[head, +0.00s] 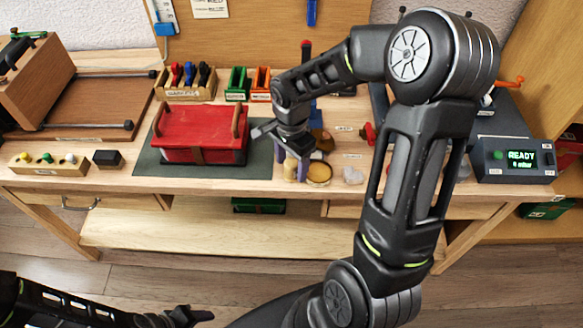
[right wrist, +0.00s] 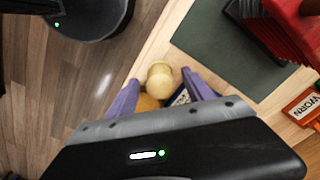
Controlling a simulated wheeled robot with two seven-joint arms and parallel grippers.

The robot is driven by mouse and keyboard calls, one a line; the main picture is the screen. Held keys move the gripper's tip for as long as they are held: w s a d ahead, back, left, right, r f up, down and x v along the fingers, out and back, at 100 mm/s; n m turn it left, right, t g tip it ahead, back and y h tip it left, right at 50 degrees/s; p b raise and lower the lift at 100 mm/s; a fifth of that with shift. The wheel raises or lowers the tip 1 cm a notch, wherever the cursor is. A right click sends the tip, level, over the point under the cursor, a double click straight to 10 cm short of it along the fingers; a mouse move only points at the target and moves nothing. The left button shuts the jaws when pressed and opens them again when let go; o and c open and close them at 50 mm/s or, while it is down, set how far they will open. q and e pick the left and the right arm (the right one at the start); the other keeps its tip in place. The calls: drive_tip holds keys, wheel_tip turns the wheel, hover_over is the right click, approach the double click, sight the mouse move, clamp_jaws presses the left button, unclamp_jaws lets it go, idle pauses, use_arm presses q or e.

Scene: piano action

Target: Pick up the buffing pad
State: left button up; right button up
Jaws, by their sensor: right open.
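My right gripper (head: 292,172) is open and points down at the front edge of the workbench, with its purple fingers apart. A pale, rounded, knob-like piece (right wrist: 160,76), which looks like the buffing pad, shows between the fingertips in the right wrist view. In the head view this pale piece (head: 290,166) is partly hidden by the fingers. I cannot tell whether a finger touches it. A round amber disc (head: 319,174) lies just right of the gripper. My left gripper (head: 182,316) is low at the bottom left, away from the bench; its jaw opening is unclear.
A red box with wooden handles (head: 200,134) stands on a dark green mat (head: 262,165) left of the gripper. Behind are a tool rack (head: 186,92) and green and orange holders (head: 237,84). A display unit (head: 512,157) reading READY stands at right.

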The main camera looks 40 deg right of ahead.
idle(0.4)
clamp_jaws()
idle(0.5)
